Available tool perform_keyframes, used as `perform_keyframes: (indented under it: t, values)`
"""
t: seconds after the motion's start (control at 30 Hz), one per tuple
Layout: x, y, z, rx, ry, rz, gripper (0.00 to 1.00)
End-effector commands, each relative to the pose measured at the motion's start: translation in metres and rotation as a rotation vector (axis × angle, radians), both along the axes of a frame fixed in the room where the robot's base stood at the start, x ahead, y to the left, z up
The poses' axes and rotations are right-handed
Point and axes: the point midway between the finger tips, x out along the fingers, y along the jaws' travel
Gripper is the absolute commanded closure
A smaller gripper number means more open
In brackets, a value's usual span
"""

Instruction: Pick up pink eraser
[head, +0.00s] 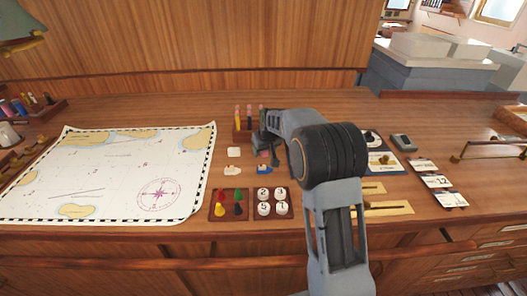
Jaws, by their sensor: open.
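My gripper (266,147) is low over the chart table, pointing down just in front of a small pen rack. The jaws are small and dark here, partly covered by my own wrist. A small pinkish patch (264,154) shows right at the fingertips and may be the pink eraser. Most of it is hidden, and I cannot tell whether the fingers touch it. A small white block (234,152) lies to the left of the gripper, apart from it.
The red-brown pen rack (243,136) stands behind the gripper. Two small boat models, one white (231,170) and one blue and white (263,169), lie in front. A pawn tray (229,217) and a numbered-disc tray (272,216) are nearer. A large chart (110,170) covers the left.

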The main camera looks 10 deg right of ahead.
Motion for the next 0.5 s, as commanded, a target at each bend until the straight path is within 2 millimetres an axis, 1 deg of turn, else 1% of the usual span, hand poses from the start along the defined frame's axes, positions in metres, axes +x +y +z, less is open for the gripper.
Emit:
perform_keyframes:
  t: [0.1, 0.13, 0.5]
  values:
    - [0.0000, 0.0000, 0.0002, 0.000, 0.000, 0.000, 0.43]
    - [-0.0001, 0.0000, 0.0002, 0.000, 0.000, 0.000, 0.44]
    - [-0.0002, -0.0002, 0.0003, 0.000, 0.000, 0.000, 0.80]
